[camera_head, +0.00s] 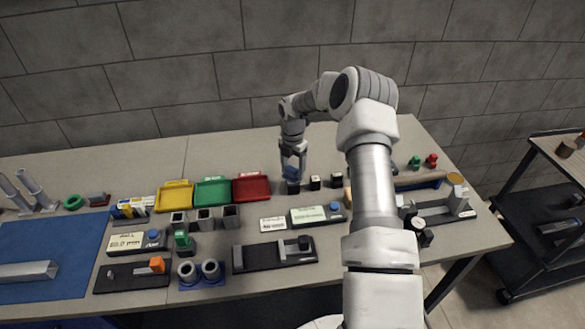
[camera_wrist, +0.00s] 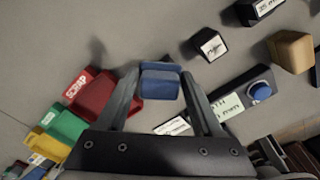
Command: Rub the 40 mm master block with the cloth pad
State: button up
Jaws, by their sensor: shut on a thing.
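My gripper (camera_head: 292,155) is shut on a blue cloth pad (camera_wrist: 160,82), which sits between its fingertips. The pad also shows in the head view (camera_head: 290,173), low over the table. A dark block with a white label (camera_head: 293,187) stands directly below the pad. I cannot tell whether pad and block touch. Two similar labelled blocks stand in a row to its right, a middle one (camera_head: 315,182) and a right one (camera_head: 337,180). The wrist view shows two labelled blocks, a near one (camera_wrist: 210,44) and a far one (camera_wrist: 258,10). The sizes on the labels are too small to read.
The red scrap tray (camera_head: 251,187), green tray (camera_head: 212,191) and yellow tray (camera_head: 174,195) stand left of the blocks. A gauge box with a blue knob (camera_head: 318,214) lies in front. Table behind the trays is clear.

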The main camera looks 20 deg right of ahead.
aim_at(295, 182)
jog(key=shift+s+a+r, duration=0.1)
jog(key=shift+s+a, duration=0.05)
jog(key=shift+s, duration=0.7)
jog(key=shift+s+a, duration=0.15)
jog(key=shift+s, duration=0.7)
jog(key=shift+f, duration=0.2)
jog(key=shift+w+d+b, duration=0.2)
jog(key=shift+w+b, duration=0.15)
jog(key=shift+w, duration=0.6)
jog(key=shift+w+d+b, duration=0.15)
jog(key=shift+w+b, duration=0.15)
jog(key=shift+w, duration=0.65)
jog(key=shift+r+p, duration=1.6)
jog(key=shift+r, duration=1.4)
jog(key=shift+r+p, duration=0.85)
jog(key=shift+r, duration=0.7)
